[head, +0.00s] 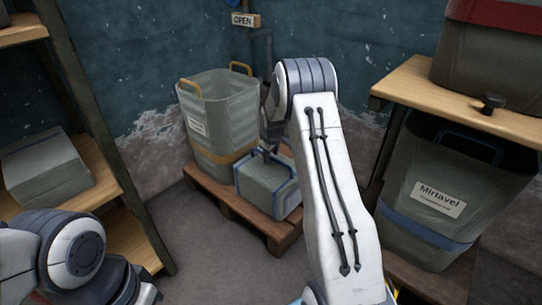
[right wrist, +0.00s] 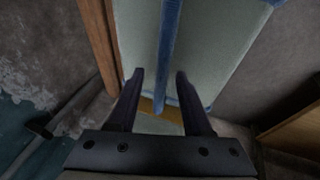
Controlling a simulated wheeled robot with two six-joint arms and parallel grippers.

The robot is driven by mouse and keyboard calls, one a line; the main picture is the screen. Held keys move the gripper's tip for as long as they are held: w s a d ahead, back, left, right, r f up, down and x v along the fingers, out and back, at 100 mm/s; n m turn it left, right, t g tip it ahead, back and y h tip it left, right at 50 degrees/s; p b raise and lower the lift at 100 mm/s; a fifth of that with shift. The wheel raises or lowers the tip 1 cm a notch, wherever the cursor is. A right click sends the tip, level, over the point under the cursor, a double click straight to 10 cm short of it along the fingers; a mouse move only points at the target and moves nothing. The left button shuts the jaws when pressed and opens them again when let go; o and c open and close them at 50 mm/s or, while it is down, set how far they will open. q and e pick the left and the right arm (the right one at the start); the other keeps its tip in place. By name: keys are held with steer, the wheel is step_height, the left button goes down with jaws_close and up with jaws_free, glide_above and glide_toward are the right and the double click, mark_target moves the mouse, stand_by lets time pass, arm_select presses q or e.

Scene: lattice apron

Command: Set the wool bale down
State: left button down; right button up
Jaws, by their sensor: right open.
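The wool bale (head: 270,186) is a grey-green block with blue straps. It sits on a wooden pallet (head: 240,220), in front and to the right of a tall bin. My right gripper (head: 267,153) is at the bale's top, partly hidden behind my arm in the head view. In the right wrist view the two dark fingers (right wrist: 160,75) are apart, with the bale's blue strap (right wrist: 169,50) running between them. The bale (right wrist: 215,40) fills the upper middle there. My left arm shows at the lower left of the head view, its gripper out of view.
A tall grey-green bin (head: 213,110) with yellow handles shares the pallet. A grey block (head: 45,165) lies on the left shelf. At right, a wooden shelf (head: 455,100) holds a container above a Mirlavel bin (head: 430,205). Bare floor lies in front of the pallet.

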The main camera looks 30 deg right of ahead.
steer(key=p+v, duration=0.5)
steer(key=v, duration=0.5)
steer(key=s+a+r+n+g+y, duration=0.1)
steer(key=s+a+r, duration=0.3)
steer(key=a, duration=0.5)
steer(key=s+a+r+y, duration=0.1)
steer(key=s+a+r, duration=0.1)
steer(key=s+a, duration=0.55)
steer(key=s+a+r+n+g+y, duration=0.1)
steer(key=s+a+r, duration=0.2)
steer(key=a, duration=0.7)
steer(key=s+a+g, duration=0.1)
steer(key=s+a, duration=0.2)
steer(key=s, duration=0.8)
steer(key=s+a+n+g, duration=0.1)
steer(key=s+a, duration=0.2)
steer(key=s, duration=0.9)
steer(key=shift+r, duration=0.35)
steer(key=shift+s, duration=0.1)
step_height(320, 180, up, 51)
steer(key=p, duration=5)
steer(key=shift+p, duration=0.35)
